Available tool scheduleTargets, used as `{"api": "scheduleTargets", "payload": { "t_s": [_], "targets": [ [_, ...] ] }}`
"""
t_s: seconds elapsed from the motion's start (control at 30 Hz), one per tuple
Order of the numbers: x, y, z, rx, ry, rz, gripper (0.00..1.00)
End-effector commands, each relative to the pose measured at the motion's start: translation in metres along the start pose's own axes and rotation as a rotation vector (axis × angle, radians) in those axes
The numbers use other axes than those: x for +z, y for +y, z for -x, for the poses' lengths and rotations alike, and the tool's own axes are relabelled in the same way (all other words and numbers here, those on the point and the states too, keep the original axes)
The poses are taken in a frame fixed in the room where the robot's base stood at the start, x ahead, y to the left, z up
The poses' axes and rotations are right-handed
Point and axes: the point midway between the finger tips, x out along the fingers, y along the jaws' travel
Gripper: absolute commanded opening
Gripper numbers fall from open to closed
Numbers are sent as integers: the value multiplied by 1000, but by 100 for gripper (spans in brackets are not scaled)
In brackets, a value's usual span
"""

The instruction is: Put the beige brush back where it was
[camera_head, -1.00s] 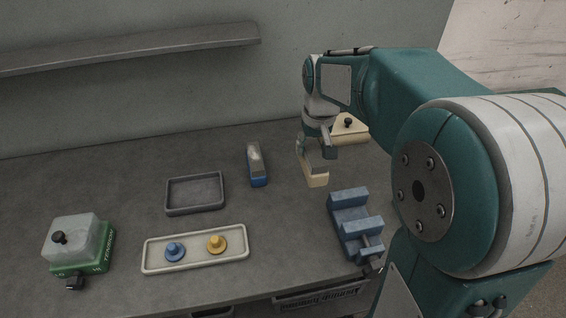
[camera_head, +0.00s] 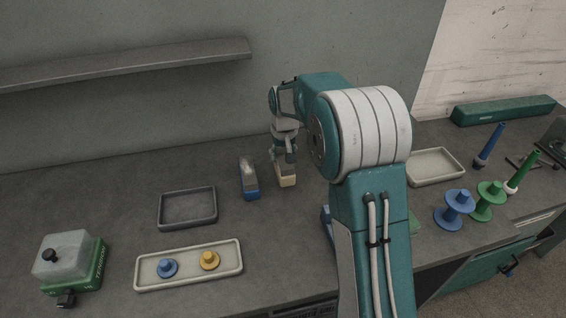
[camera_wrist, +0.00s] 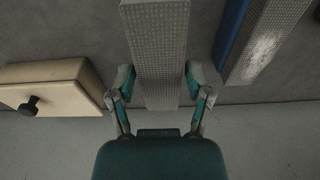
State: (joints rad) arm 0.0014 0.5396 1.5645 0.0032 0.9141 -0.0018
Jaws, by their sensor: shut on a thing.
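The beige brush (camera_head: 286,178) is in my gripper (camera_head: 284,157), just right of a blue brush (camera_head: 249,180) in the head view. The wrist view shows the held brush's grey textured face (camera_wrist: 158,45) between the two fingers of my gripper (camera_wrist: 161,92), which is shut on it. The blue brush (camera_wrist: 232,32) lies to its right there, apart from it, with a pale patch on its grey face. I cannot tell whether the beige brush touches the table.
A dark tray (camera_head: 162,222) and a pale tray (camera_head: 140,276) with a blue and a yellow knobbed piece lie to the left. A beige box with a dark knob (camera_wrist: 62,78) is left of my gripper in the wrist view. Blue (camera_head: 457,208) and green (camera_head: 489,201) spools stand right.

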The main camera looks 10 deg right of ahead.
Motion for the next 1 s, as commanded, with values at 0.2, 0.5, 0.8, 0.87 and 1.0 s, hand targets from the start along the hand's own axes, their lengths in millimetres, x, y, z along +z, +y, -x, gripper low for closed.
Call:
{"api": "scheduleTargets", "payload": {
  "t_s": [0.2, 0.5, 0.8, 0.87, 1.0],
  "targets": [
    [4, 0, -30, 0, -2, 1, 11],
    [4, 0, -32, 0, 0, 1, 11],
    [4, 0, -32, 0, -1, 1, 99],
    [4, 0, -32, 0, -1, 1, 99],
    [4, 0, -32, 0, -1, 1, 99]
  ]
}}
